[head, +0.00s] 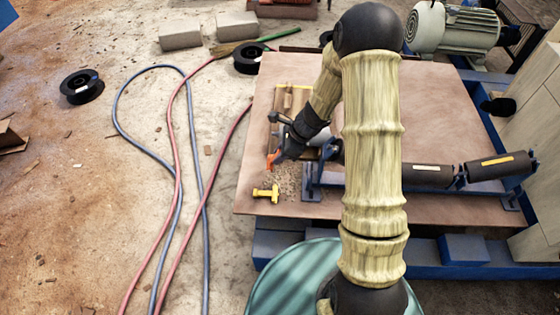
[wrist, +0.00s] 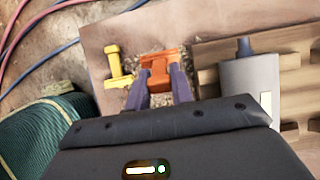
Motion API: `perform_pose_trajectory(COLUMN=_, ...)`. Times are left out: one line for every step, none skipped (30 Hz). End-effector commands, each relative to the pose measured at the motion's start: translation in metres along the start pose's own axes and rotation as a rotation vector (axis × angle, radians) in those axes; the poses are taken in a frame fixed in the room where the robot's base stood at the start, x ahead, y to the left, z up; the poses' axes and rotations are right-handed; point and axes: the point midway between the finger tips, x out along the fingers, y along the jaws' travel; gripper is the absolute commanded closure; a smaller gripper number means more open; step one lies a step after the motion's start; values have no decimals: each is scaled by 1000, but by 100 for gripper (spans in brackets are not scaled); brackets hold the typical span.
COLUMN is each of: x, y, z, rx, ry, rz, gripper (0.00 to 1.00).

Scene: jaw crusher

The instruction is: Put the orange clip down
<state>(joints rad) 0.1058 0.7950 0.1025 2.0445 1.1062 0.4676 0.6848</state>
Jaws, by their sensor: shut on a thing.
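My gripper (head: 277,157) is shut on the orange clip (head: 272,160) near the left part of the brown board (head: 250,190). In the wrist view the orange clip (wrist: 161,66) sits between the two fingertips of my gripper (wrist: 163,80), over a patch of gravel. I cannot tell whether the clip touches the surface below. A yellow clip-like piece (head: 266,192) lies on the board just below the orange clip in the head view. It also shows left of my gripper in the wrist view (wrist: 117,66).
Dark rollers (head: 428,175) on a blue frame lie right of my arm. A wooden pallet-like piece (wrist: 215,65) and a grey tool head (wrist: 250,88) are right of my gripper in the wrist view. Hoses (head: 178,150) cross the floor at left. The board's left edge strip looks clear.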

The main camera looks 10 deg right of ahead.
Motion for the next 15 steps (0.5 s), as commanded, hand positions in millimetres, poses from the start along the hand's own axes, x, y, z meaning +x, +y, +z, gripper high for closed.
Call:
perform_pose_trajectory(x=0, y=0, z=0, rx=0, ry=0, rz=0, gripper=100)
perform_pose_trajectory(x=1, y=0, z=0, rx=0, ry=0, rz=0, gripper=100)
perform_pose_trajectory(x=4, y=0, z=-2, rx=0, ry=0, rz=1, gripper=100)
perform_pose_trajectory(x=6, y=0, z=-3, rx=1, ry=0, rz=1, gripper=100)
perform_pose_trajectory(x=10, y=0, z=-5, rx=1, ry=0, rz=1, gripper=100)
perform_pose_trajectory(x=16, y=0, z=-8, rx=2, ry=0, rz=2, gripper=100)
perform_pose_trajectory(x=20, y=0, z=-11, rx=2, ry=0, rz=2, gripper=100)
perform_pose_trajectory(x=24, y=1, z=-13, rx=2, ry=0, rz=3, gripper=100)
perform_pose_trajectory(x=29, y=1, z=-15, rx=1, ry=-1, rz=3, gripper=100)
perform_pose_trajectory(x=31, y=1, z=-17, rx=1, ry=-1, rz=2, gripper=100)
perform_pose_trajectory(x=33, y=0, z=-18, rx=1, ry=-1, rz=2, gripper=100)
perform_pose_trajectory(x=34, y=0, z=-18, rx=1, ry=-1, rz=1, gripper=100)
perform_pose_trajectory(x=34, y=0, z=-18, rx=1, ry=-1, rz=1, gripper=100)
perform_pose_trajectory(x=34, y=0, z=-18, rx=1, ry=-1, rz=1, gripper=100)
perform_pose_trajectory(x=33, y=0, z=-18, rx=1, ry=-1, rz=0, gripper=100)
